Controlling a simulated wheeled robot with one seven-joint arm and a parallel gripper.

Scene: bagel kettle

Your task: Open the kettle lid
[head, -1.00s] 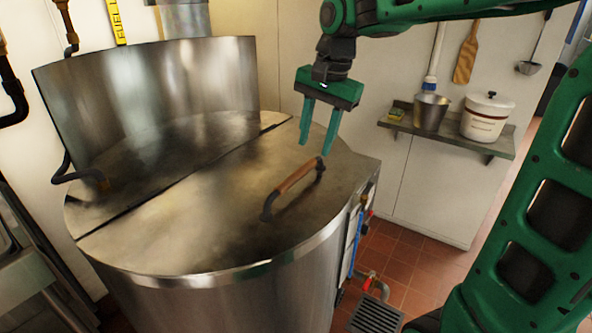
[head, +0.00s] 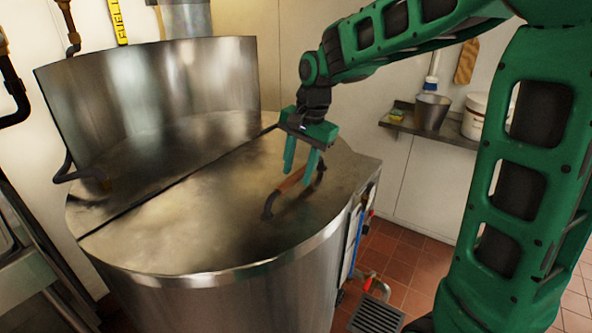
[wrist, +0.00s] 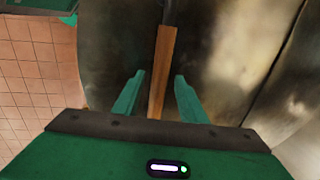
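A large round steel kettle (head: 200,290) stands at the left in the head view. Its flat lid half (head: 190,225) is down and lies level. A handle (head: 287,190) with a wooden grip and dark ends stands on the lid near its right side. My gripper (head: 300,180) is open and points down over the handle's far part. In the wrist view the wooden grip (wrist: 162,75) runs between the two fingers of my gripper (wrist: 157,85), with a gap on each side. I cannot tell how deep the fingers reach around it.
A curved steel panel (head: 150,95) stands upright at the kettle's back. A wall shelf (head: 435,135) at the right holds a metal pot (head: 431,111) and a white tub (head: 474,115). Pipes and valves (head: 369,215) are at the kettle's right side, above a tiled floor.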

